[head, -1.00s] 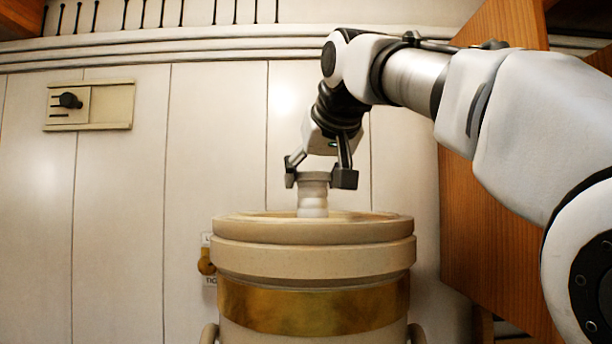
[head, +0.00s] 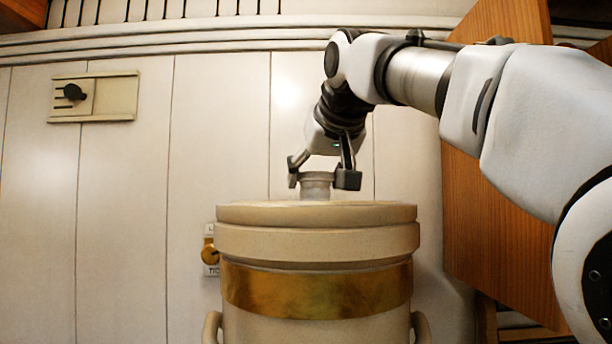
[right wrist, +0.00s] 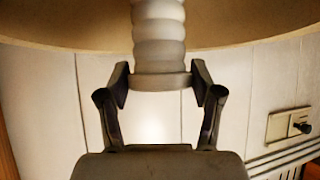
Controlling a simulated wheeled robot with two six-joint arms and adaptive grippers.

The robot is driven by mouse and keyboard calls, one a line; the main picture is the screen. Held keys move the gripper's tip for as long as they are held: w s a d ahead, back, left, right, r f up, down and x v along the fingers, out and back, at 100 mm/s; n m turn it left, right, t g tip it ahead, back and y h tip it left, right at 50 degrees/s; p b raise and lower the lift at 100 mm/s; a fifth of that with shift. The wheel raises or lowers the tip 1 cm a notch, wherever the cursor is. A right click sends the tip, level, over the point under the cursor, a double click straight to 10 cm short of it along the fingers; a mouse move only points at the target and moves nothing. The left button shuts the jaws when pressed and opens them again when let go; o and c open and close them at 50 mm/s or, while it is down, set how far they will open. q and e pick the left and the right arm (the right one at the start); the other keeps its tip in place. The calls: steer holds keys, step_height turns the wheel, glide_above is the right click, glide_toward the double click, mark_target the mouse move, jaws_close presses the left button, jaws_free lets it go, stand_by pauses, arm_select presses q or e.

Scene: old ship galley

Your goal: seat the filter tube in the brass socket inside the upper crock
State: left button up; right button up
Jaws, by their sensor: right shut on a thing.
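The filter tube (head: 316,187) is pale and ribbed with a wider grey collar. My right gripper (head: 324,180) is shut on the collar, above the mouth of the upper crock (head: 316,242). In the head view the lower part of the tube is hidden behind the crock's rim. In the right wrist view the tube (right wrist: 159,35) runs straight away from my right gripper (right wrist: 157,82), past the crock's rim (right wrist: 255,35). The brass socket is hidden inside the crock. My left gripper is not in view.
The crock has a brass band (head: 316,290) and side handles. A wooden panel (head: 490,220) stands close on the right.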

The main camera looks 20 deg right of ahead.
steer(key=shift+f+b, duration=0.65)
steer(key=shift+f, duration=0.15)
steer(key=o, duration=1.4)
steer(key=shift+r, duration=0.1)
steer(key=shift+c, duration=0.2)
